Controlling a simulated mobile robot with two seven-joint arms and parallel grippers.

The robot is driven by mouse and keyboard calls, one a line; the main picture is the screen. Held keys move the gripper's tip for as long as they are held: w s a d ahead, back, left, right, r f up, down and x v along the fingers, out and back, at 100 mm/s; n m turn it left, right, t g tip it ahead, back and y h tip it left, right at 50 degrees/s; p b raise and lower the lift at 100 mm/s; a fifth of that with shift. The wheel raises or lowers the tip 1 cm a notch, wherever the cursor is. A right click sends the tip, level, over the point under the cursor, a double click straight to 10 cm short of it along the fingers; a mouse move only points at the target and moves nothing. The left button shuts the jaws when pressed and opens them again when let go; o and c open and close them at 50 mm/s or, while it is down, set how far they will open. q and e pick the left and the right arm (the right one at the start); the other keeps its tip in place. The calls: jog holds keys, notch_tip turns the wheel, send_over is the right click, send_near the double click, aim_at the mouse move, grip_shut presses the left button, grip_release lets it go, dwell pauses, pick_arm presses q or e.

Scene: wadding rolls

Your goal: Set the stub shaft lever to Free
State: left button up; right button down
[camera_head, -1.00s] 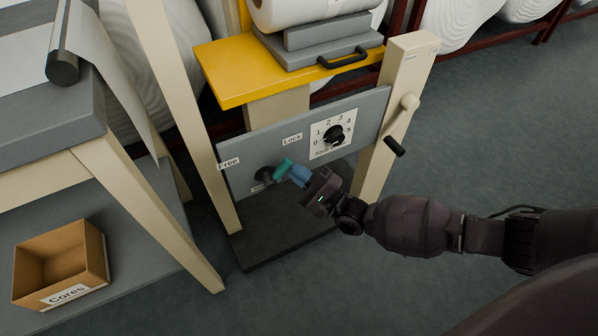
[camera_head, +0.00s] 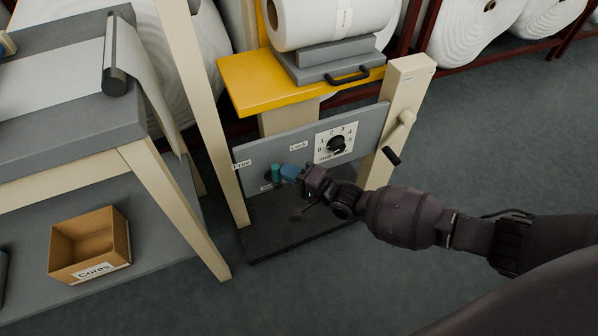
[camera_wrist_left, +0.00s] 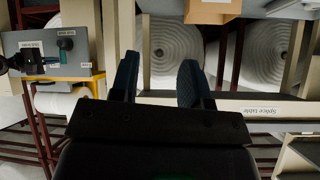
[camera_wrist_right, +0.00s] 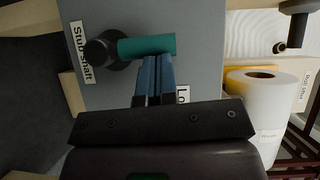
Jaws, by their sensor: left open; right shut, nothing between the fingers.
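The stub shaft lever has a teal handle (camera_head: 276,174) on a grey panel (camera_head: 345,130). The handle points roughly upward, between the Free label (camera_head: 242,164) at left and the Lock label (camera_head: 298,147). My right gripper (camera_head: 288,172) is shut and empty, on the Lock side of the handle. Contact looks likely. My left gripper (camera_wrist_left: 158,76) is open and empty, away from the panel; the lever also shows there (camera_wrist_left: 65,43).
A numbered dial (camera_head: 336,145) sits right of the lever, with a crank (camera_head: 392,155) beyond it on the post. A yellow shelf (camera_head: 250,88) carrying a white roll (camera_head: 315,22) is above. A Cores box (camera_head: 90,245) stands at lower left. Floor at right is clear.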

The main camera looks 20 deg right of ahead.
aim_at(274, 176)
jog(key=a+r+n+p, duration=0.1)
jog(key=a+n+g+h+p, duration=0.1)
jog(key=p, duration=0.1)
jog(key=shift+w+a+r+n+h, duration=0.1)
jog(key=shift+w+r+n+h, duration=0.05)
jog(key=shift+r+n+h, duration=0.2)
jog(key=shift+a+f+n+g+h+p, duration=0.2)
jog(key=shift+a+n+g+h+p, duration=0.05)
jog(key=shift+a+n+h+p, duration=0.3)
jog(key=shift+a+f+n+g+h+p, duration=0.15)
jog(key=shift+a+n+g+h+p, duration=0.15)
jog(key=shift+a+n+p, duration=0.25)
pick_arm(q)
jog(key=r, duration=0.2)
jog(key=r+n, duration=0.1)
jog(key=shift+s+a+r+p, duration=0.1)
jog(key=shift+s+r+p, duration=0.2)
jog(key=shift+p, duration=0.05)
pick_arm(e)
jog(key=shift+s+a+f+h, duration=0.1)
jog(key=shift+s+f+h, duration=0.1)
jog(key=shift+f+h, duration=0.1)
pick_arm(q)
jog(key=shift+a, duration=0.1)
pick_arm(e)
jog(key=shift+n, duration=0.25)
pick_arm(q)
jog(key=shift+r, duration=0.15)
